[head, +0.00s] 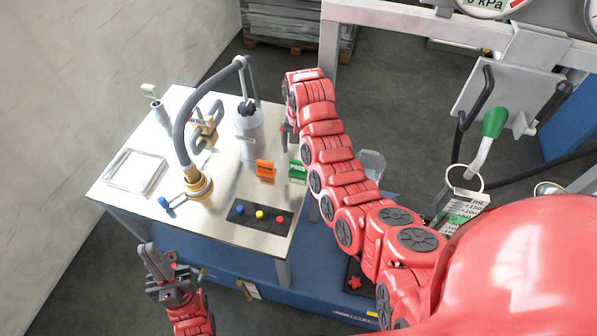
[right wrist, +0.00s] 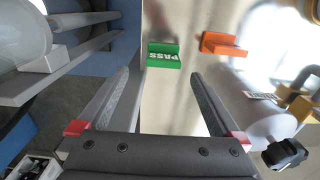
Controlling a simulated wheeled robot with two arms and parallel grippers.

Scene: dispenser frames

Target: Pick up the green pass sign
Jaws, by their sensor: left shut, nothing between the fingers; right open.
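The green pass sign (head: 297,172) stands on the right part of the white table top, beside an orange sign (head: 265,169). In the right wrist view the green sign (right wrist: 164,57) shows its white PASS lettering, ahead of the fingertips and between their lines. My right gripper (right wrist: 160,76) is open and empty, with a gap to the sign. In the head view my right arm reaches over the table's right edge, and its gripper is mostly hidden behind the arm. My left gripper (head: 150,252) is shut and empty, in front of the table's near left edge.
The orange sign (right wrist: 224,44) is close to the green one. A grey bottle (head: 249,133) with a black knob, a brass-based hose stand (head: 197,187) and a black button panel (head: 259,217) share the table (head: 222,221). A clear container (head: 371,164) is beyond my right arm.

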